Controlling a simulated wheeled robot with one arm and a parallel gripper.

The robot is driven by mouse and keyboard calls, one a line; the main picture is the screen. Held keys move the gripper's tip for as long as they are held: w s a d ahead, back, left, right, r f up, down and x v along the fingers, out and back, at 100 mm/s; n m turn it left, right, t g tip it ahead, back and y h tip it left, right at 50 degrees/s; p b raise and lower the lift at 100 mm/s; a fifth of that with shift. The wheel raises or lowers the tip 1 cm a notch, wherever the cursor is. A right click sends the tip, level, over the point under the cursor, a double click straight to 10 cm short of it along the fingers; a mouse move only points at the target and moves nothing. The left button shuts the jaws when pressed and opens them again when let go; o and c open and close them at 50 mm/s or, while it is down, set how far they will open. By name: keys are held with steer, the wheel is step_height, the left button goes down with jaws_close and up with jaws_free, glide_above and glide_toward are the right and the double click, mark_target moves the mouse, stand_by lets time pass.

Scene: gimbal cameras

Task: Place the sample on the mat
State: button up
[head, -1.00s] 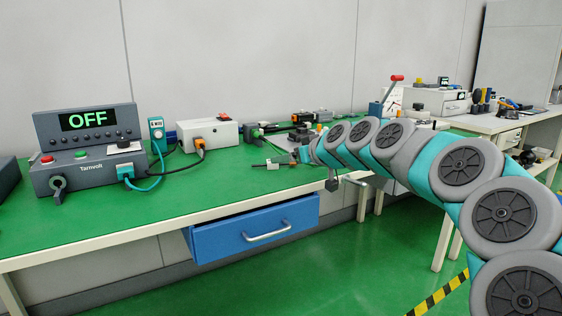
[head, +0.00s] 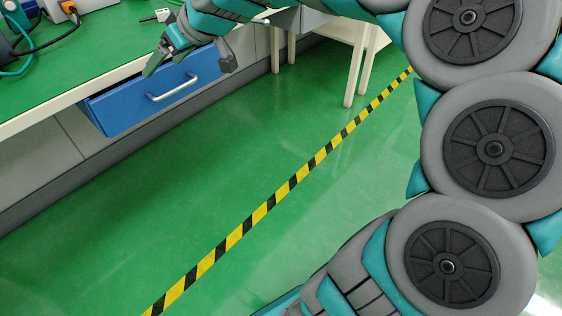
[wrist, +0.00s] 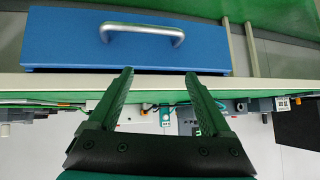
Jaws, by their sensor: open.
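I cannot make out the sample or the mat in either current view. My gripper (head: 158,58) is open with nothing between its fingers, in front of the green bench edge and near the blue drawer (head: 118,108). In the wrist view, my gripper (wrist: 163,85) shows two dark green fingers spread apart. The blue drawer (wrist: 65,45) with its silver handle (wrist: 140,33) lies beyond the fingers at the top of that view. The fingers are not on the handle.
The green bench top (head: 100,45) has cables and a small white block (head: 162,15) on a dark rod. A table with white legs (head: 357,65) stands at the back. The green floor (head: 230,170) is clear, crossed by a yellow-black stripe (head: 262,212).

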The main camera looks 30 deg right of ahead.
steer(key=s+d+f+m+g+h, duration=0.1)
steer(key=s+f+g, duration=0.2)
steer(key=s, duration=0.9)
steer(key=s+d+f+m+g+h, duration=0.2)
steer(key=s+f+g, duration=0.1)
steer(key=s+f, duration=0.7)
steer(key=s+d+f+m+g+h, duration=0.1)
steer(key=s+f+g, duration=0.3)
steer(key=s, duration=1)
step_height(320, 180, down, 2)
steer(key=shift+s+d+f+m+h, duration=0.15)
steer(key=shift+d+f+m+h, duration=0.15)
steer(key=shift+m+h, duration=0.3)
steer(key=shift+r, duration=0.15)
